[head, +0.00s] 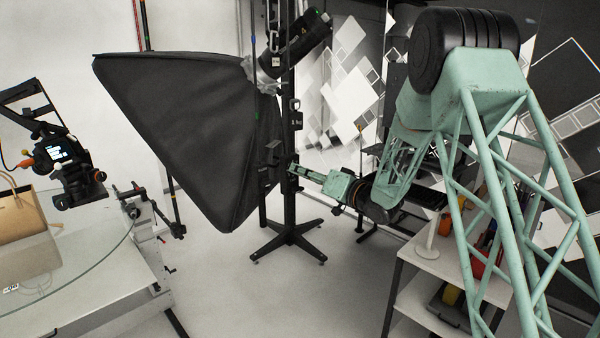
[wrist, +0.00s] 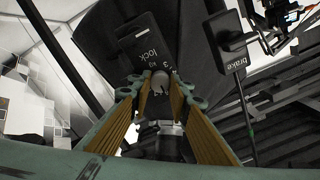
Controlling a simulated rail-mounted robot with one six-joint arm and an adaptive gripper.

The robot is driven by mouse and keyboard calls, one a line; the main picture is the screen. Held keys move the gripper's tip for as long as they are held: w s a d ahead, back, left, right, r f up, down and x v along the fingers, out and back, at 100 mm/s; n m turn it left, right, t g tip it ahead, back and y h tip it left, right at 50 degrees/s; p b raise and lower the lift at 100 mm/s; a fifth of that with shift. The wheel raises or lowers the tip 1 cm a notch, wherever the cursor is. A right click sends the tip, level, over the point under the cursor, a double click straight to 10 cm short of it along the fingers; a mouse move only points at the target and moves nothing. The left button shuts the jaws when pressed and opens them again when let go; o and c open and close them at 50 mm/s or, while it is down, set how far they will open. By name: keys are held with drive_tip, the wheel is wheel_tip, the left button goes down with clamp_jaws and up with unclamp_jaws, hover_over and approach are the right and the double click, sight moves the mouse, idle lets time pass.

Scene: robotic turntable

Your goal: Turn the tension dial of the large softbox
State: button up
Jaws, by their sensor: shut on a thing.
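The large softbox (head: 190,120) is a big black fabric box. It hangs tilted on a black stand (head: 291,215) left of my arm. My gripper (head: 293,170) reaches in from the right, at a dark bracket beside the softbox's right edge. In the wrist view my gripper (wrist: 160,90) has its two fingers closed around a small grey round knob (wrist: 160,80), which looks like the tension dial. The fingertips hide its sides. The dial is too small to make out in the head view.
A black block marked "lock" (wrist: 146,42) sits just beyond the fingertips. A "brake" lever (wrist: 230,45) stands to the right. A glass round table (head: 85,255) with a camera rig (head: 65,165) is left. A white shelf (head: 455,262) stands below my arm.

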drive_tip(key=o, duration=0.9)
drive_tip(key=shift+c, duration=0.2)
drive_tip(key=v, duration=1.2)
